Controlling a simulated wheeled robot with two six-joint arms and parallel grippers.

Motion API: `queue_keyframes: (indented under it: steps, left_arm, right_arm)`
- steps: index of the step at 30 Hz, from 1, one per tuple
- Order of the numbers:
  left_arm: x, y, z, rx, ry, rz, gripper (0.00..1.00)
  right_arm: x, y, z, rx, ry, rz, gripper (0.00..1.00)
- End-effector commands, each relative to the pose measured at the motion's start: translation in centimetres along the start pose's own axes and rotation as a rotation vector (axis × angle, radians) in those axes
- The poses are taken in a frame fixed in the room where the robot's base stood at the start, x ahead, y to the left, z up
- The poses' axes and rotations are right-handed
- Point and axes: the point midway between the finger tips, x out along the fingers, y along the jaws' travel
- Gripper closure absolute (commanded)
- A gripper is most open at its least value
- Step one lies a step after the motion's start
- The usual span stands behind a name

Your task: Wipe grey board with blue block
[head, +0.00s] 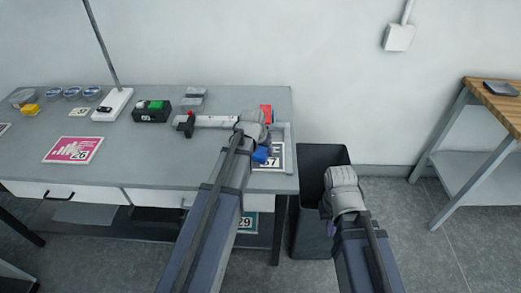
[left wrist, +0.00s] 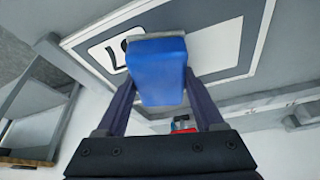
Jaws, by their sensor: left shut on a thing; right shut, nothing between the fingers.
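My left gripper (head: 258,145) is shut on the blue block (head: 261,155) above the right end of the table. In the left wrist view the blue block (left wrist: 158,72) sits between the two fingers, with a light grey layer along its far edge. In the head view this board (head: 275,162) is partly hidden by my left arm. The block overlaps it; I cannot tell whether they touch. My right gripper (head: 343,190) is shut and empty beside the table.

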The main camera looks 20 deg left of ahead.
Motion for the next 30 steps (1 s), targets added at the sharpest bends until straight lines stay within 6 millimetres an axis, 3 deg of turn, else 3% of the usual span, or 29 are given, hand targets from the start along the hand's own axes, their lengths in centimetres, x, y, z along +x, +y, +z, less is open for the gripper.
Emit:
queue_keyframes:
  steps: [12,23,30]
  left_arm:
    - [0.2,3.2,-1.0,0.002,0.0,0.001,0.75]
    - [0.1,3.3,-1.1,0.0,0.0,0.001,0.75]
    - [-1.7,3.3,-1.8,0.0,0.0,0.001,0.75]
  right_arm:
    - [-0.2,0.0,0.0,0.0,0.0,0.0,1.0]
    - [-0.3,0.0,0.0,0.0,0.0,0.0,1.0]
    - [-2.2,0.2,0.1,0.0,0.0,0.0,1.0]
